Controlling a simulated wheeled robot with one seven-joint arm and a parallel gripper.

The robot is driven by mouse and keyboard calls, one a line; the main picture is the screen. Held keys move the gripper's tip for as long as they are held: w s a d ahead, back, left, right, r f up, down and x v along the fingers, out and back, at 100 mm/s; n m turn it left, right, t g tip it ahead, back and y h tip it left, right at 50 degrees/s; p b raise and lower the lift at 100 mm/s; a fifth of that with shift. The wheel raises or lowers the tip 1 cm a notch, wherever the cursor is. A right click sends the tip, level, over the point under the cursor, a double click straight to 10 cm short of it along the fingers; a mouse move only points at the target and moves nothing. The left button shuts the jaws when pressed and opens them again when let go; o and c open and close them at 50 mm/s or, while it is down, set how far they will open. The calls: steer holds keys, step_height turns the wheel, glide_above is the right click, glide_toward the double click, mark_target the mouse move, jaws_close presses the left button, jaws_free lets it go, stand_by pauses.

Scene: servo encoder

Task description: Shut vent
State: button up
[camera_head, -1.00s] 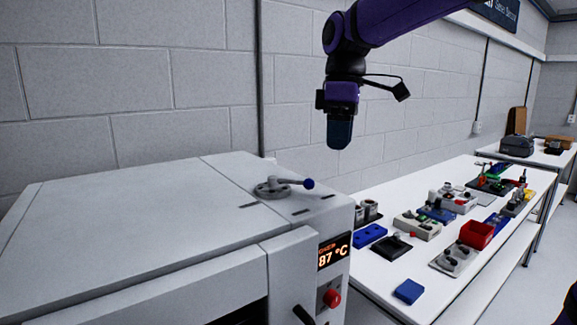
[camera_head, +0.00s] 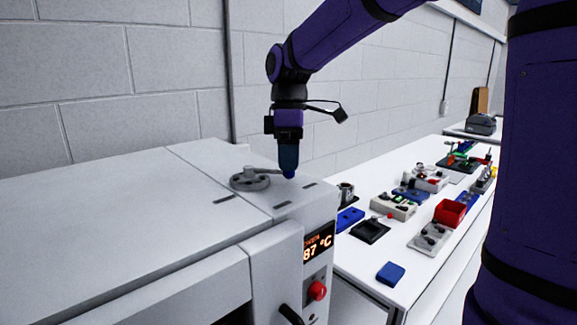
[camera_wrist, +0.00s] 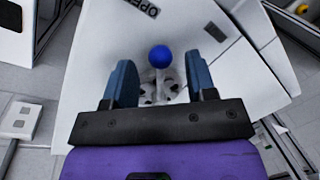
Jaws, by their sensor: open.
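The vent is a grey round dial (camera_head: 250,180) with a lever ending in a blue ball knob (camera_head: 289,174), on top of the white oven-like machine (camera_head: 110,215). In the wrist view the blue knob (camera_wrist: 160,56) lies between and slightly beyond my two blue fingertips, with the dial (camera_wrist: 158,92) partly hidden behind the gripper. My gripper (camera_head: 288,158) points down at the knob in the head view, its tips just above or beside it; contact cannot be told. In the wrist view my gripper (camera_wrist: 160,80) is open, with a finger on each side of the lever.
The machine's display (camera_head: 318,242) reads 87 °C, above a red button (camera_head: 317,290). A white table (camera_head: 350,265) with several small devices and a red bin (camera_head: 450,212) stands to the right. An "OPEN" label (camera_wrist: 143,8) is on the machine top.

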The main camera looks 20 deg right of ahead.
steer(key=shift+s+f, duration=0.2)
steer(key=shift+f, duration=0.7)
jaws_close()
steer(key=shift+a, duration=0.1)
steer(key=shift+s+a+m+y, duration=0.15)
steer(key=shift+s+a+m, duration=0.35)
steer(key=shift+m, duration=0.4)
steer(key=shift+s+a+m+y, duration=0.15)
steer(key=shift+s+a+m, duration=0.3)
steer(key=shift+m, duration=0.45)
steer(key=shift+s+a+m+t, duration=0.3)
steer(key=shift+a+m, duration=0.25)
steer(key=shift+m, duration=0.35)
steer(key=shift+s+a+m+t, duration=0.2)
steer(key=shift+s+a+m, duration=0.25)
steer(key=shift+m, duration=0.45)
steer(key=shift+w+a, duration=0.1)
steer(key=shift+a, duration=0.05)
